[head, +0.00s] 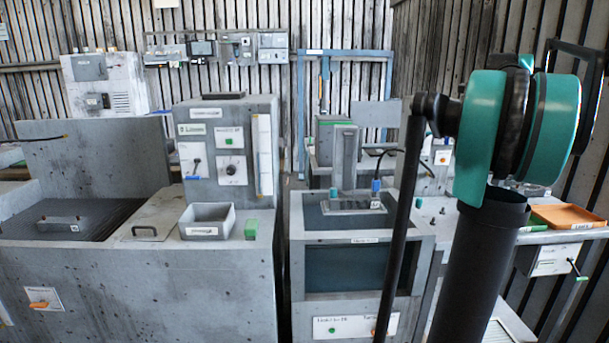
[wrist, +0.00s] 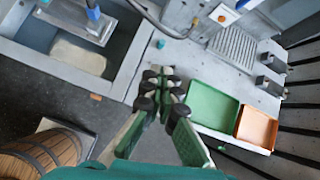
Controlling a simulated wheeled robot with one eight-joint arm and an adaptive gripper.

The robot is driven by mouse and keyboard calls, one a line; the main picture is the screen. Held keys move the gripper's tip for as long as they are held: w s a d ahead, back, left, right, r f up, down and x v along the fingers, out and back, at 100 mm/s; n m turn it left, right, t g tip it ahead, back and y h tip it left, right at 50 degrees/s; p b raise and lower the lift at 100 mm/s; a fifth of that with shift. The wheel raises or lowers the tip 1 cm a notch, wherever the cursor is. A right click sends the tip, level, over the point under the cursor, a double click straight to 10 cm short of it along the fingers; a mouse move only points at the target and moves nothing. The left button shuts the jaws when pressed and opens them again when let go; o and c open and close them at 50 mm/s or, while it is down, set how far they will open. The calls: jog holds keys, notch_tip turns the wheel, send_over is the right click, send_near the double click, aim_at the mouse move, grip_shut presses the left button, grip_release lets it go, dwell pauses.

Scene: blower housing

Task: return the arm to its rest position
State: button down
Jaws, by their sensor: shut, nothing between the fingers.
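My gripper (wrist: 160,82) shows in the wrist view with its green and black fingers drawn together and nothing between them. It hangs over the dark floor and the edge of a bench, just left of a green tray, and appears apart from both. In the head view my arm, with teal joints and black links, stands upright at the right. My gripper is not visible there.
An orange tray (wrist: 257,127) lies beside the green tray (wrist: 213,106) on the bench. A wooden barrel (wrist: 40,155) stands lower left. A tank (wrist: 118,72) is upper left. In the head view a grey bin (head: 207,222) sits on the left machine.

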jog(key=s+a+f+n+g, duration=0.1)
jog(key=s+a+f+n, duration=0.4)
jog(key=a+f+n, duration=0.45)
jog(key=s+a+f+n+g, duration=0.1)
jog(key=s+a+f+n, duration=0.3)
jog(key=a+f+n, duration=0.5)
jog(key=s+a+f+n, duration=0.3)
jog(key=s+f+n, duration=0.1)
jog(key=s+f, duration=0.3)
jog(key=s+a+f+n+g, duration=0.1)
jog(key=s+a+f+n, duration=0.3)
jog(key=s+f, duration=0.4)
jog(key=s+a+f+n, duration=0.3)
jog(key=s+f+n, duration=0.3)
jog(key=s+f, duration=0.1)
jog(key=shift+s+a+f+g+h, duration=0.3)
jog(key=shift+f+g, duration=0.1)
jog(key=shift+f, duration=0.2)
jog(key=c, duration=2.2)
grip_release()
